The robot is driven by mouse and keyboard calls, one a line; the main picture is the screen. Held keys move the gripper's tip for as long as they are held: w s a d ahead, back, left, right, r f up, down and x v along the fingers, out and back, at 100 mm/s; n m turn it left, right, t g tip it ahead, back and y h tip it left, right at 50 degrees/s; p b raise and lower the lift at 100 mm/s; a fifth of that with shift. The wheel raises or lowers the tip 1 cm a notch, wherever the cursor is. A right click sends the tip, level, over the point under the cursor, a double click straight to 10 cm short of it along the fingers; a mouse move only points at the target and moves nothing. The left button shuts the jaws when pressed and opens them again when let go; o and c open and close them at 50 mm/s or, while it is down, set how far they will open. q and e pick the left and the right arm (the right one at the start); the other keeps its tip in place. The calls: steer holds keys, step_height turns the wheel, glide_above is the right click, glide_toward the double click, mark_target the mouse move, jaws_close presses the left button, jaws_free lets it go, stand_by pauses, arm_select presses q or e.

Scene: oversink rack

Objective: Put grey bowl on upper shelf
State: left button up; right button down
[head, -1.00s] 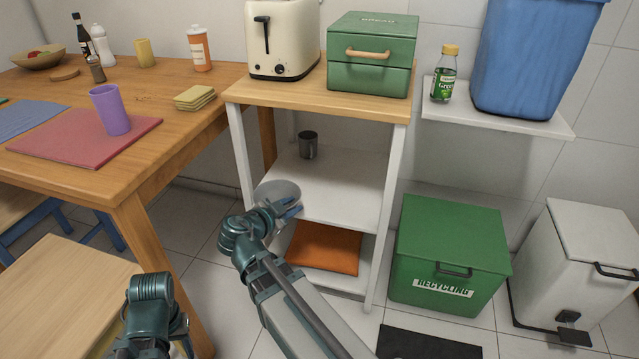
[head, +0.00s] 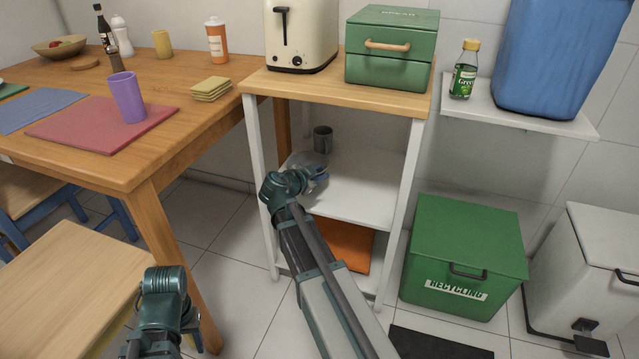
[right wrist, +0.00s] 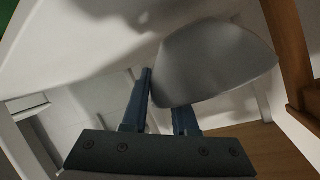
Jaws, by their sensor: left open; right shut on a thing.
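The grey bowl (head: 300,160) is at the front left of the white upper shelf (head: 365,190) of the cart, below its wooden top. My right gripper (head: 316,176) is shut on the bowl. In the right wrist view the bowl (right wrist: 215,62) is tilted between the blue fingers (right wrist: 165,95). I cannot tell whether it touches the shelf. My left gripper (head: 165,325) is low at the bottom edge of the head view, open and away from the cart; its fingertips are not clearly visible.
A dark grey mug (head: 322,139) stands at the back left of the upper shelf; the shelf's right side is clear. White cart legs (head: 400,205) flank the opening. A toaster (head: 301,35) and green bread box (head: 388,60) stand on top.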

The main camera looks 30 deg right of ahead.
step_height(320, 180, down, 3)
steer(key=b, duration=0.2)
steer(key=shift+f+b, duration=0.2)
steer(key=shift+b, duration=0.2)
steer(key=shift+r, duration=0.15)
steer(key=c, duration=0.7)
jaws_free()
